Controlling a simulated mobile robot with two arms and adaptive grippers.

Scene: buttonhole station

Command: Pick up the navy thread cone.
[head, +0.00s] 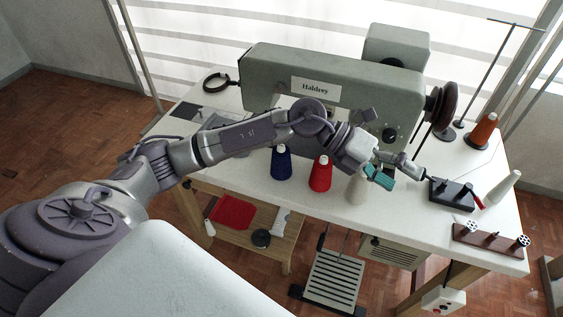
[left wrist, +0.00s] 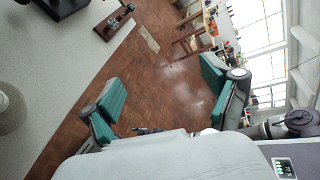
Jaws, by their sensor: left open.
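The navy thread cone (head: 281,163) stands upright on the white table in front of the sewing machine, left of the red cone (head: 320,174). My left gripper (head: 393,172) is well to the right of the navy cone, above the table, its teal pads apart. In the left wrist view my left gripper (left wrist: 163,92) is open with nothing between its pads, and the floor shows beyond. The navy cone does not show in that view. My right gripper is in neither view.
A pale cone (head: 356,190) stands partly hidden below my left gripper. The sewing machine (head: 340,88) rises behind my left arm. A dark block (head: 452,194), a white cone (head: 502,188), an orange cone (head: 482,130) and a bobbin rack (head: 490,241) occupy the table's right end.

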